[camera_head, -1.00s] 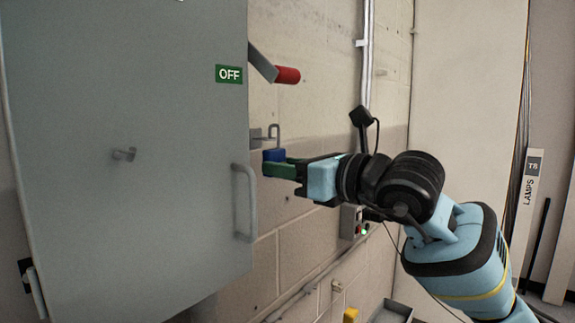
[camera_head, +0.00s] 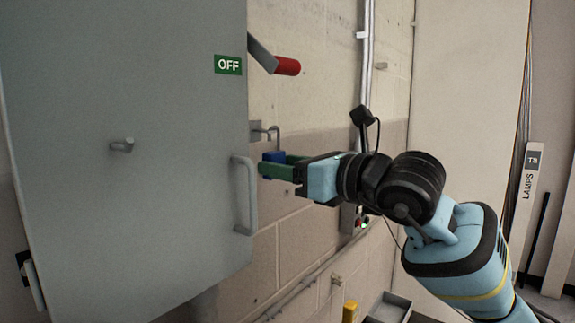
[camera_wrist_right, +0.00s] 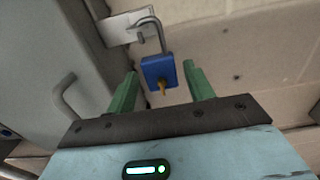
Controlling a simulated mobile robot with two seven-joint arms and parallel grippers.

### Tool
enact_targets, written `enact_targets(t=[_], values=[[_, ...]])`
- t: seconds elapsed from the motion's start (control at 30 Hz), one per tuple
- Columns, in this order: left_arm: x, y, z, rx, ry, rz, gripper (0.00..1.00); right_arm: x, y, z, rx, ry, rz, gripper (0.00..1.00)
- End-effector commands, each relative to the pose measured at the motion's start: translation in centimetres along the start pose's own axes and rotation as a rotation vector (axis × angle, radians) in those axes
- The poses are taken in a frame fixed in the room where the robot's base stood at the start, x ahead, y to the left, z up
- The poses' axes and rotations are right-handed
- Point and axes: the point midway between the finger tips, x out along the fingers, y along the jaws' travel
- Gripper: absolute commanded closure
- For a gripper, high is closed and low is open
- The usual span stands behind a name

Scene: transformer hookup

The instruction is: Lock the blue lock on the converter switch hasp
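The blue lock (camera_head: 273,157) is at the hasp (camera_head: 257,131) beside the grey cabinet's right edge. In the right wrist view the blue lock (camera_wrist_right: 158,71) hangs with its key side towards me and a brass key in it. Its grey shackle (camera_wrist_right: 152,25) loops up at the hasp plate (camera_wrist_right: 122,27); the shackle's short end stands clear of the lock body. My right gripper (camera_head: 277,165) is open, its green fingers on either side of the lock. In the wrist view there are gaps between the fingers (camera_wrist_right: 160,84) and the lock. My left gripper is not in view.
The cabinet (camera_head: 130,200) has a door handle (camera_head: 245,195) close left of my right gripper. A red switch lever (camera_head: 285,66) is above, near the OFF label (camera_head: 229,64). A conduit (camera_head: 366,60) runs up the wall. A grey tray (camera_head: 389,308) is low down.

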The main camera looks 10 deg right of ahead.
Motion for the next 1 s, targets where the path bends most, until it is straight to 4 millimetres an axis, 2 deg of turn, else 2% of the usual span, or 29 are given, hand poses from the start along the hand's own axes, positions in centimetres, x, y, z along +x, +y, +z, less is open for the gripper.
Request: enact_targets(t=[0.37,0.73,1.0], values=[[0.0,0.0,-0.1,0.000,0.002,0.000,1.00,-0.2,0.0,0.0,0.000,0.001,0.000,0.39],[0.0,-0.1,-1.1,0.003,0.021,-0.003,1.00,-2.6,0.0,0.1,-0.002,0.000,-0.001,0.39],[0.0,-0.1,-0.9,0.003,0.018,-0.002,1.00,-4.4,-0.1,0.0,0.001,0.001,-0.001,0.39]])
